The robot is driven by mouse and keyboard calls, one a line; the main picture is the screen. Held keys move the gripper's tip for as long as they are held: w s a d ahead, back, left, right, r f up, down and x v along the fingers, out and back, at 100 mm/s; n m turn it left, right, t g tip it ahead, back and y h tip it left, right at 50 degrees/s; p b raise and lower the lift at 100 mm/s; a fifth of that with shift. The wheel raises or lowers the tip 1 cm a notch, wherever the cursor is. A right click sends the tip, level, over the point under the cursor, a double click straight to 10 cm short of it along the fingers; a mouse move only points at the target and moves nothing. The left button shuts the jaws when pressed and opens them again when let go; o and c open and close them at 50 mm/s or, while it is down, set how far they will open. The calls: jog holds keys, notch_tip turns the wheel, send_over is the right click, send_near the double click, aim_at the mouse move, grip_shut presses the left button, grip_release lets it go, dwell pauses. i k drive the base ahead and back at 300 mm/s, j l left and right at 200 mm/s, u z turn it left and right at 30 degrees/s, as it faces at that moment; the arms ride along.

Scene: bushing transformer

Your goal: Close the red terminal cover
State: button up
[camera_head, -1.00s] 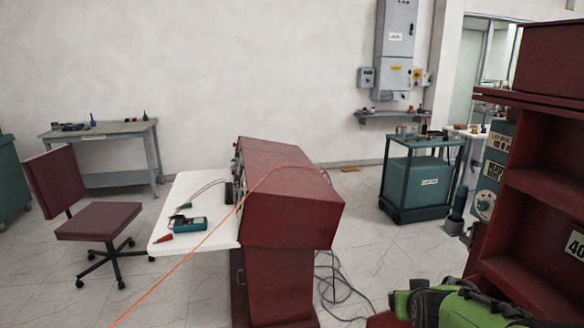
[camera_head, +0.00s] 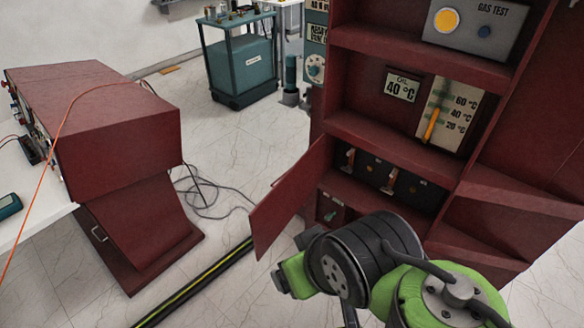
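A dark red cabinet (camera_head: 428,153) stands at the right in the head view. A red hinged panel (camera_head: 291,197), which looks like the red terminal cover, stands swung out to the left of its lower bay. The bay is uncovered and shows a black strip with levers (camera_head: 388,182) and a small green-grey box (camera_head: 331,208). Another red panel (camera_head: 515,212) juts out on the right side. My green and black arm is in front of the cabinet's lower part and hides some of it. My gripper's fingers do not show.
A red console (camera_head: 97,135) with an orange cable stands at the left. Loose grey cables (camera_head: 208,195) lie on the floor between it and the cabinet. A black and yellow bar (camera_head: 195,285) lies on the floor. A teal cart (camera_head: 240,65) stands behind.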

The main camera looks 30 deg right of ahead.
aim_at(269, 218)
jog(key=i+j+z, duration=0.25)
jog(key=z, duration=0.2)
jog(key=i+j+z, duration=0.25)
jog(key=z, duration=0.2)
jog(key=i+j+z, duration=0.15)
jog(key=j+z, duration=0.3)
jog(key=i+j+z, duration=0.1)
jog(key=j+z, duration=0.8)
jog(key=j+u, duration=0.1)
jog(key=u, duration=0.4)
jog(key=k+j+u, duration=0.1)
jog(key=u, duration=0.4)
jog(key=j+u, duration=0.2)
jog(key=u, duration=0.25)
jog(key=j+u, duration=0.15)
jog(key=u, duration=0.35)
